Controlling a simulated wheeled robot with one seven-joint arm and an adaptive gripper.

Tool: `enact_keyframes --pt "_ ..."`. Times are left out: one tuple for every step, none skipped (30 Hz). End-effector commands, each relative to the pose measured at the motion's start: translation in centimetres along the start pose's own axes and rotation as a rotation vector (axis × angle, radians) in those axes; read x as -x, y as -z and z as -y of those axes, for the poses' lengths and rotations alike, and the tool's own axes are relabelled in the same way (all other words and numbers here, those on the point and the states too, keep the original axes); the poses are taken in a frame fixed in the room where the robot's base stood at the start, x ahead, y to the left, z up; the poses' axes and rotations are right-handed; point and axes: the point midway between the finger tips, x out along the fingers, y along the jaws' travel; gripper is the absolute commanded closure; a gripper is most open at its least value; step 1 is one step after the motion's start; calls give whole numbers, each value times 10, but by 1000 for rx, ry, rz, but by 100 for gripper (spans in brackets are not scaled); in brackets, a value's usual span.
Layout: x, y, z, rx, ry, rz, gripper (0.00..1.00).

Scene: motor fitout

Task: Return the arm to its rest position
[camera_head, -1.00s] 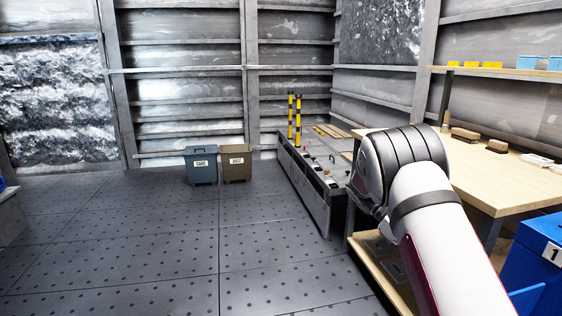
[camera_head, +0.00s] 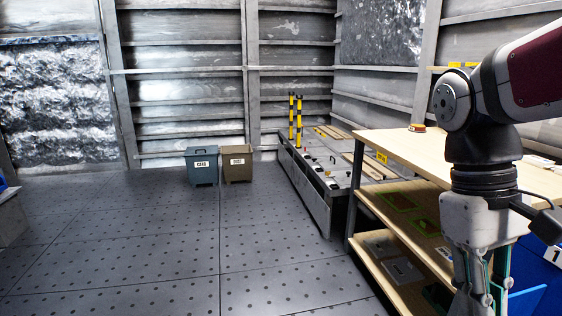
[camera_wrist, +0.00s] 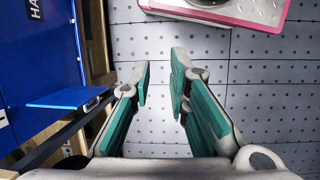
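My gripper (camera_head: 478,298) hangs fingers-down from the folded arm at the right of the head view, in front of the wooden shelf bench (camera_head: 455,165). The fingertips run low, near the bottom edge of that view. In the wrist view my gripper (camera_wrist: 161,80) shows two green-padded fingers with a gap between them. Nothing is held in the gap; only the grey dotted floor (camera_wrist: 160,125) shows behind it.
A blue box (camera_head: 543,262) marked 1 stands right beside my gripper. The blue surface (camera_wrist: 38,75) fills the wrist view's left side. A low grey bench (camera_head: 312,185) with yellow-black posts stands further back. Two labelled bins (camera_head: 201,166) (camera_head: 237,164) stand by the wall.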

Motion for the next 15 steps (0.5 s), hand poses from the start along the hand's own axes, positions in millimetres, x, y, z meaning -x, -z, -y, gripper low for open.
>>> enact_keyframes --pt "-4 -15 8 -17 11 -39 84" --pt "-6 -21 13 -27 19 -61 84" --pt "-10 -30 20 -41 29 -88 84" --pt "-14 -36 25 -52 36 -107 84" --pt "-17 -42 30 -62 44 -127 84" --pt "-22 -49 35 -76 52 -152 84" --pt "-25 -54 39 -84 58 -167 84" --pt "-28 -58 43 -92 64 -182 84" --pt "-33 -63 48 -104 71 -202 84" --pt "-36 -66 51 -111 76 -214 84" --pt "-39 -70 54 -118 81 -226 84" --pt "-43 -74 57 -128 87 -241 84" --pt "-46 -76 60 -135 91 -253 84" --pt "-49 -78 62 -141 95 -263 84" --pt "-53 -81 66 -149 100 -278 84"
